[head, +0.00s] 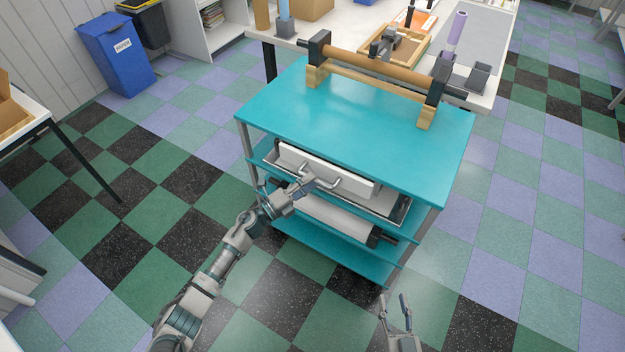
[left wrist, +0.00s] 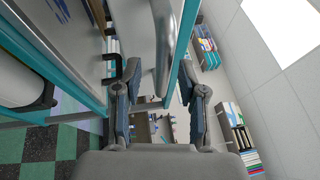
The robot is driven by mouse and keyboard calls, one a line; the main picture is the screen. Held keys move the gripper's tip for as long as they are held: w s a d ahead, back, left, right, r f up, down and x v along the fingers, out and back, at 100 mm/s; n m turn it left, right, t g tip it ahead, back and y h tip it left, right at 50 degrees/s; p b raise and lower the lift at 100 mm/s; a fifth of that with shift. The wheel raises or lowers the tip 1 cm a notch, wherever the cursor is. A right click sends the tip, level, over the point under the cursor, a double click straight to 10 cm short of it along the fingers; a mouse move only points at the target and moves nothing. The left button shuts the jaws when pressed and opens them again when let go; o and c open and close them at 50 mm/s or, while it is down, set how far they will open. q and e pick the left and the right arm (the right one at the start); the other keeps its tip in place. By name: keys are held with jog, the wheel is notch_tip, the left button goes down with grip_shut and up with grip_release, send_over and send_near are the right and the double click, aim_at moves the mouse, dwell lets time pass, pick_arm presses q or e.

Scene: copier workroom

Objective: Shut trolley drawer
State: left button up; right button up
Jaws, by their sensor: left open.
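The teal trolley (head: 350,120) stands in the middle of the head view. Its white-fronted drawer (head: 360,187) sits just under the top's front edge; how far out it stands is hard to tell. A curved metal handle (head: 325,183) is on the drawer front. My left gripper (head: 312,185) is at the handle, fingers apart. In the left wrist view, the handle bar (left wrist: 163,40) shows between and beyond the open fingers (left wrist: 160,100); contact cannot be told. My right gripper (head: 396,305) is open and empty, low in front of the trolley's right corner.
A roller frame (head: 380,70) stands on the trolley top. A white roll (head: 325,215) lies on the shelf below the drawer. A white table (head: 350,15) with items is behind. A blue bin (head: 118,55) stands back left. The checkered floor in front is clear.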

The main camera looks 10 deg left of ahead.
pick_arm(q)
jog(key=v, duration=1)
jog(key=shift+f, duration=0.15)
jog(key=shift+a, duration=0.1)
